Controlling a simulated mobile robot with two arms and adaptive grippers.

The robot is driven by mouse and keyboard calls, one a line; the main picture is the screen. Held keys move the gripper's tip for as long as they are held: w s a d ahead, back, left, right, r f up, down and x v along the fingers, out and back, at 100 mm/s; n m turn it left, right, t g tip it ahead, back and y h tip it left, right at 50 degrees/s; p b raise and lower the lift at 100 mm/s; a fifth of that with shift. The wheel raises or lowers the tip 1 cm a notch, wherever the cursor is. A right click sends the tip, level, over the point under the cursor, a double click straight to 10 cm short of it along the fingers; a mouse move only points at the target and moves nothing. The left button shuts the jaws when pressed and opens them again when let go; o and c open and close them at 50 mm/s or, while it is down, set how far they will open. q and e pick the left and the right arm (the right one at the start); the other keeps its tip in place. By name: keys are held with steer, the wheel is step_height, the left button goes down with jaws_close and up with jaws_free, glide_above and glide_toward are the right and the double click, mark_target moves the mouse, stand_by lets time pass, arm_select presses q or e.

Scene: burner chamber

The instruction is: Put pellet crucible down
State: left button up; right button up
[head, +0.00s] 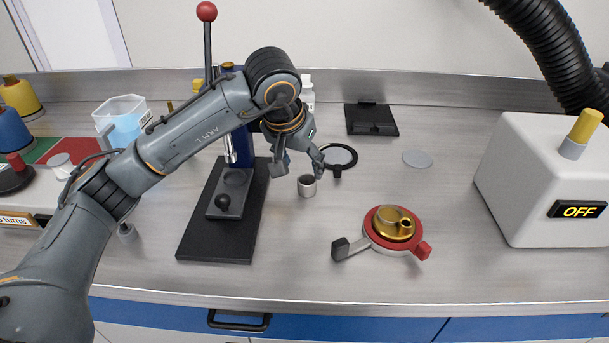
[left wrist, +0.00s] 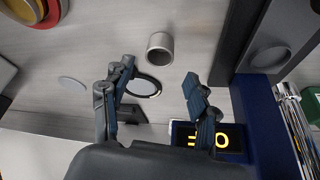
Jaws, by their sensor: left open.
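The pellet crucible appears to be the small grey metal cup (head: 307,187) standing upright on the steel bench, right of the black press base. It also shows in the left wrist view (left wrist: 160,46), beyond my fingertips. My left gripper (head: 298,166) is open and empty, its fingers spread just behind and above the cup, apart from it as far as I can see. In the left wrist view the two fingers (left wrist: 159,76) stand wide apart with nothing between them. My right gripper is not in view.
The press (head: 194,233) with its red-knobbed lever stands left of the cup. A black ring with a glass disc (head: 339,157) lies behind it. A red and brass burner (head: 390,228) sits front right. A white box reading OFF (head: 520,160) stands far right. Bench front centre is clear.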

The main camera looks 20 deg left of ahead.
arm_select(q)
steer(key=v, duration=0.5)
steer(key=shift+s+r, duration=0.1)
steer(key=shift+r, duration=0.25)
